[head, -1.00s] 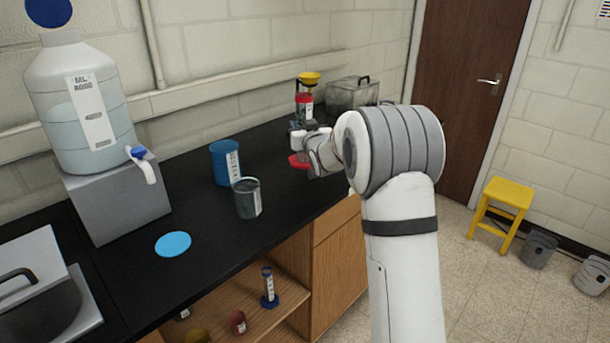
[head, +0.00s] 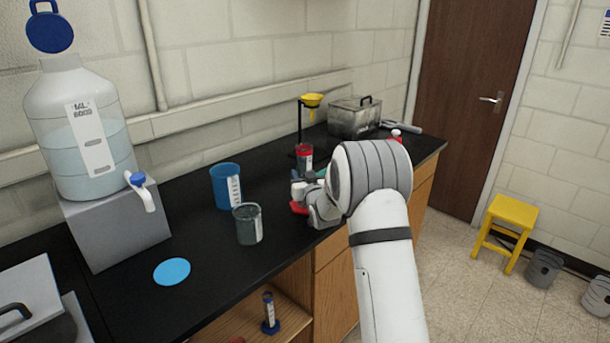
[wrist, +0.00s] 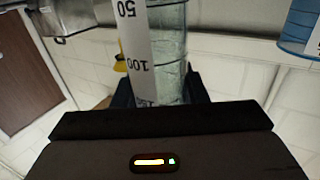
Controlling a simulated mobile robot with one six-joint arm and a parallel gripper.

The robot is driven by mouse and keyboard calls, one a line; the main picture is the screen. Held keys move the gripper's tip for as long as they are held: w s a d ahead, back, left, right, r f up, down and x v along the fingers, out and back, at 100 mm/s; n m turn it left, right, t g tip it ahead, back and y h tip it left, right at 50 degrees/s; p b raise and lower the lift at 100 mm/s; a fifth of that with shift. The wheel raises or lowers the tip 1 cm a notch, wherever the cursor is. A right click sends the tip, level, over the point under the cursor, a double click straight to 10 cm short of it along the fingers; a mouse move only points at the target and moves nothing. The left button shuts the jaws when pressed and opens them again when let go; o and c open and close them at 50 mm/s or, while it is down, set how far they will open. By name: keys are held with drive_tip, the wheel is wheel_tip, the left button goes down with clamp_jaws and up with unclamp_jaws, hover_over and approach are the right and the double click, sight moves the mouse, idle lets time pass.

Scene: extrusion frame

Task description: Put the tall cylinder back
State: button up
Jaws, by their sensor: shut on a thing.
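The tall cylinder (head: 305,163) is a clear graduated tube with a white scale, a red band near its top and a red foot. My gripper (head: 304,190) is shut around it and holds it upright over the black counter. The red foot shows just below my gripper; I cannot tell whether it touches the counter. In the wrist view the cylinder (wrist: 170,45) stands between my dark fingers (wrist: 160,96), with its 50 and 100 marks upside down. Part of the tube is hidden by my gripper.
A blue container (head: 226,187) and a grey beaker (head: 247,226) stand left of the cylinder. A yellow funnel (head: 312,100) on a stand and a metal box (head: 352,120) are behind. A light blue disc (head: 172,271) lies on bare counter, near a large bottle (head: 82,135).

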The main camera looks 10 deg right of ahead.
drive_tip(key=shift+f, duration=0.2)
drive_tip(key=o, duration=1.3)
drive_tip(key=shift+r, duration=0.1)
drive_tip(key=s+g+b, duration=0.1)
drive_tip(key=s+g, duration=0.4)
drive_tip(key=s, duration=1.2)
drive_tip(key=s+g+h+b, duration=0.1)
drive_tip(key=s+g, duration=0.4)
drive_tip(key=s, duration=1.2)
drive_tip(key=s+m+g+b, duration=0.1)
drive_tip(key=s+g, duration=0.4)
drive_tip(key=s, duration=1.2)
drive_tip(key=shift+s+d+h, duration=0.1)
drive_tip(key=shift+h, duration=0.3)
